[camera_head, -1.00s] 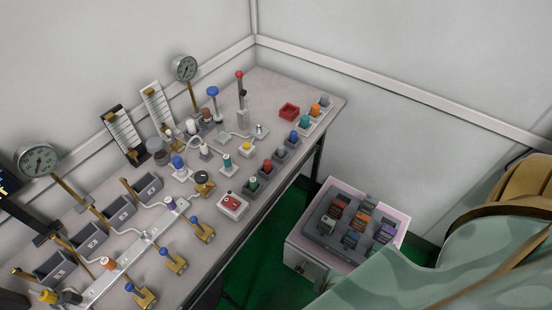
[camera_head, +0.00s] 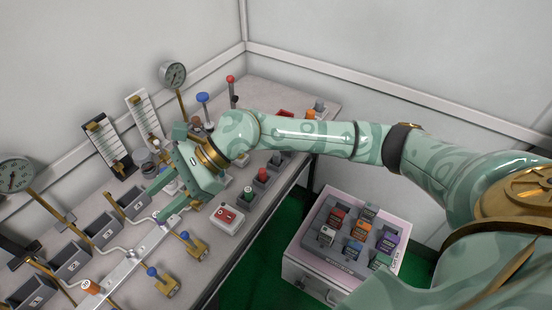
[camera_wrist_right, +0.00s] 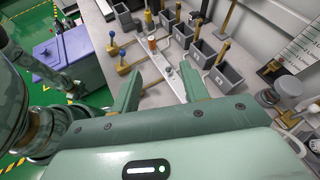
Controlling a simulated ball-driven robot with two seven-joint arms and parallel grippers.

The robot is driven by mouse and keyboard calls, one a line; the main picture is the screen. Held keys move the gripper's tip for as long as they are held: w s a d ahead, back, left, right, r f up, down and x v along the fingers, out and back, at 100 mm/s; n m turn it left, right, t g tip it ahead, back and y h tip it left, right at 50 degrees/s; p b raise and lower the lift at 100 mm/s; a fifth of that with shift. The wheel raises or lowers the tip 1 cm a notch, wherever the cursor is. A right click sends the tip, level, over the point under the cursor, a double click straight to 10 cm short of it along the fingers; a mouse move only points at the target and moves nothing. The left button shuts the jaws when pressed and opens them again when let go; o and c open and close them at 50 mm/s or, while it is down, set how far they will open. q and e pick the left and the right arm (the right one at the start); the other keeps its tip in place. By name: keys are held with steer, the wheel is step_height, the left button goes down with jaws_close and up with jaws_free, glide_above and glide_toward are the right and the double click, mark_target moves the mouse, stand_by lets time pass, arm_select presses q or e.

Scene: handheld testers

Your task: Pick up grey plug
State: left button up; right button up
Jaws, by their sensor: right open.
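A small grey-topped piece (camera_head: 320,104) stands at the far right corner of the workbench, beside an orange-topped one (camera_head: 311,114). I cannot tell for certain whether it is the grey plug. My right gripper (camera_head: 159,202) is open and empty above the middle of the bench, well to the left of that piece. In the right wrist view its jaws (camera_wrist_right: 158,78) are spread above the pale rail (camera_wrist_right: 178,72). My forearm hides part of the bench's right half. My left gripper is not in view.
Grey bins (camera_head: 106,231) line the back left of the bench. Two gauges (camera_head: 173,75) and brass levers rise near the wall. A red-buttoned box (camera_head: 227,215) sits at the front edge. A low cabinet (camera_head: 300,258) with coloured blocks stands right of the bench.

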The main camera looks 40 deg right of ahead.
steer(key=w+d+r+h, duration=0.15)
steer(key=d+h, duration=0.25)
steer(key=d, duration=0.6)
steer(key=w+d+g+h, duration=0.1)
steer(key=w+d+h, duration=0.3)
steer(key=d, duration=0.6)
steer(key=w+d+r+h, duration=0.1)
steer(key=d+h, duration=0.4)
steer(key=d, duration=0.5)
steer(key=n+b, duration=0.1)
steer(key=b, duration=0.3)
glide_above(277, 154)
step_height(277, 154, down, 10)
steer(key=shift+f, duration=0.1)
step_height(277, 154, down, 6)
steer(key=b, duration=0.3)
steer(key=shift+w, duration=0.1)
steer(key=shift+r, duration=0.35)
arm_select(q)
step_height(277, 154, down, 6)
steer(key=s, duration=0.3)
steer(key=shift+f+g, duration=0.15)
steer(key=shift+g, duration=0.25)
arm_select(e)
jaws_close()
